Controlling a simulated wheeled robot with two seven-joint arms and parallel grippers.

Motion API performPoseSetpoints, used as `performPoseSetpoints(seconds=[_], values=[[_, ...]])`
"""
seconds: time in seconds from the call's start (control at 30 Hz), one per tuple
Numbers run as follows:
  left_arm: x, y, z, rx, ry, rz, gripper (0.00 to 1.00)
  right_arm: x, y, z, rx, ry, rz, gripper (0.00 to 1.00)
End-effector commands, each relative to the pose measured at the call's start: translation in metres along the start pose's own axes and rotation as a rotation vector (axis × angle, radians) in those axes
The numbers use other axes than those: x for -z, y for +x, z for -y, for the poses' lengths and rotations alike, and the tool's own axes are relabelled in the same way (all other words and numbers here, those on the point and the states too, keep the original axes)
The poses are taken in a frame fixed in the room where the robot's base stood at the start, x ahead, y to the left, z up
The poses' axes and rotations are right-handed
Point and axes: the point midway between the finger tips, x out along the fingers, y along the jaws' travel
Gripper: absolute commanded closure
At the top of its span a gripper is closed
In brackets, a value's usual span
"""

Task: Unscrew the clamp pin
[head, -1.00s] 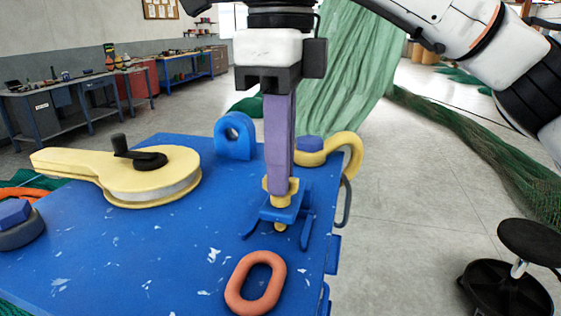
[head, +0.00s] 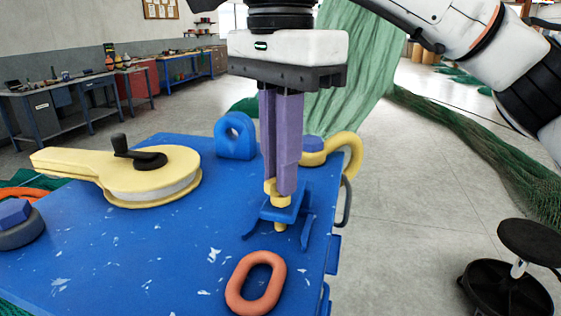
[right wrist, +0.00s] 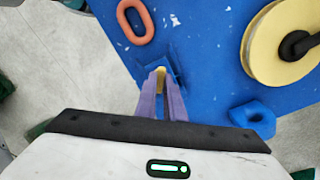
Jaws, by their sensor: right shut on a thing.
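The clamp pin (head: 270,190) is yellow and stands upright in a blue clamp bracket (head: 291,213) near the right edge of the blue table. Its lower end (head: 280,227) shows below the bracket's top. My right gripper (head: 279,190) comes straight down from above and its purple fingers are shut on the pin's head. In the right wrist view the yellow pin (right wrist: 160,72) shows between the fingertips (right wrist: 160,80), over the blue bracket. The fingers hide part of the pin's head. My left gripper is not in view.
A black stool (head: 510,280) stands on the floor at right. Green netting hangs behind.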

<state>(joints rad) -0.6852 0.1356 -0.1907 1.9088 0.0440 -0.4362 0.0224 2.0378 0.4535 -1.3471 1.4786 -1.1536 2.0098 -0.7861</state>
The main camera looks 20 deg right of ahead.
Motion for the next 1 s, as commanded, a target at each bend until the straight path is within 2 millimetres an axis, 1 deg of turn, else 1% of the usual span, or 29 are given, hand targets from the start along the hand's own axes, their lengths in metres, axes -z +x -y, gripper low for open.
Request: performPoseSetpoints(seconds=[0.03, 0.7, 1.0], values=[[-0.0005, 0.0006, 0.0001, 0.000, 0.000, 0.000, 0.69, -0.0010, 0.0052, -0.0012, -0.014, -0.048, -0.002, 1.00], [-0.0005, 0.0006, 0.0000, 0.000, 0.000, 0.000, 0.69, -0.0009, 0.0051, -0.0013, -0.014, -0.684, 0.003, 1.00], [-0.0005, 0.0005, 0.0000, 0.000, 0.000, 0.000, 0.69, -0.0008, 0.0050, -0.0012, -0.013, -0.931, 0.005, 1.00]])
